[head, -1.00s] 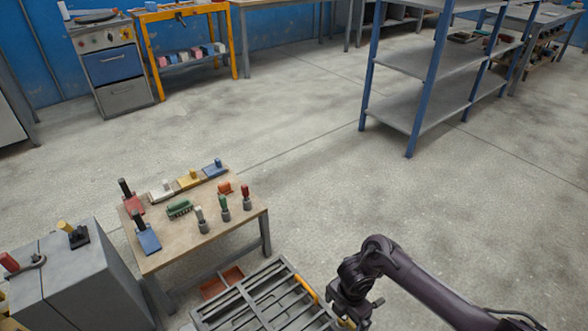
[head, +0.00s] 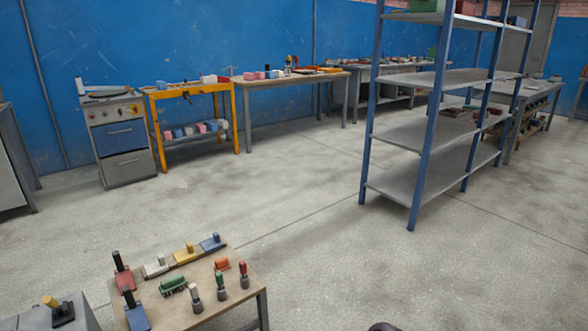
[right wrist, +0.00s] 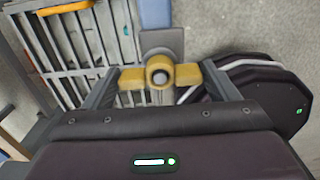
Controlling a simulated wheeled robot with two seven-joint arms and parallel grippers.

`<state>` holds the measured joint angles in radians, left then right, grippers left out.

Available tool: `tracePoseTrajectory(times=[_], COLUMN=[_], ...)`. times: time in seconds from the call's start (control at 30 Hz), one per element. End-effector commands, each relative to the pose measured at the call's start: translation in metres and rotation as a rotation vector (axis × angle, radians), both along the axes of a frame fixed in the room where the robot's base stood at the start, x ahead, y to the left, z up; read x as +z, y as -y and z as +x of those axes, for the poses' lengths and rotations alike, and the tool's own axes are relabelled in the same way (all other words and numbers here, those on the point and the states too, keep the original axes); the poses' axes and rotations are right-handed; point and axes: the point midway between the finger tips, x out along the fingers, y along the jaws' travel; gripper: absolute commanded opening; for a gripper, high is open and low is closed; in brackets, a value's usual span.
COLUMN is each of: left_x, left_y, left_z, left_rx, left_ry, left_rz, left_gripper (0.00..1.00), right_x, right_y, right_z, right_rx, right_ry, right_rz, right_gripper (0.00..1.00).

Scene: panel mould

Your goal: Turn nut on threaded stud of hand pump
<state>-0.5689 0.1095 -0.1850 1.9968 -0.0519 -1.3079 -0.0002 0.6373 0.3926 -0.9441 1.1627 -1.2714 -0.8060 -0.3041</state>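In the right wrist view, a yellow winged nut (right wrist: 185,75) sits around a round stud end (right wrist: 159,76), seen end-on. A grey plate (right wrist: 165,40) and a blue part (right wrist: 155,12) lie behind it, apparently belonging to the hand pump. My right gripper (right wrist: 160,80) has one grey finger at each end of the nut's wings, and both seem to touch it. The thread and the rest of the pump are hidden. The head view does not show the nut or my left gripper.
A slatted grey rack (right wrist: 75,50) lies left of my right gripper. In the head view, a small table (head: 200,262) holds several coloured pieces at the lower left. A blue-post shelf (head: 425,140) stands at the right. The floor (head: 300,220) between is clear.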

Motion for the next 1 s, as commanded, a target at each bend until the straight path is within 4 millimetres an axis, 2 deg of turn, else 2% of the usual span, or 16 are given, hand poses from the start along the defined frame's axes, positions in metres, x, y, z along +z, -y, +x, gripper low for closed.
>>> tracePoseTrajectory(times=[0.03,0.2,0.23,0.33,0.57,1.0], left_x=[0.000,0.000,0.000,0.007,0.031,0.036], left_y=[0.000,0.000,0.000,0.000,0.000,0.000], left_z=[0.000,0.000,0.000,0.000,0.000,0.000], left_rx=[0.000,0.000,0.000,0.000,0.000,0.000], left_ry=[0.000,0.000,-0.001,-0.001,-0.001,0.000], left_rz=[0.000,0.000,0.000,0.001,0.001,0.000], left_gripper=[0.47,0.47,0.47,0.47,0.47,0.47], right_x=[0.000,0.000,0.000,0.003,0.004,0.002], right_y=[0.000,0.000,0.000,0.000,0.000,0.000], right_z=[0.000,0.000,0.000,0.000,-0.001,0.000], right_rx=[0.000,0.000,-0.001,-0.039,-0.250,-0.326], right_ry=[0.000,0.000,0.000,-0.001,-0.002,-0.001], right_rz=[0.000,0.000,0.000,0.000,-0.001,0.000], right_gripper=[0.74,0.52,0.50,0.49,0.49,0.49])
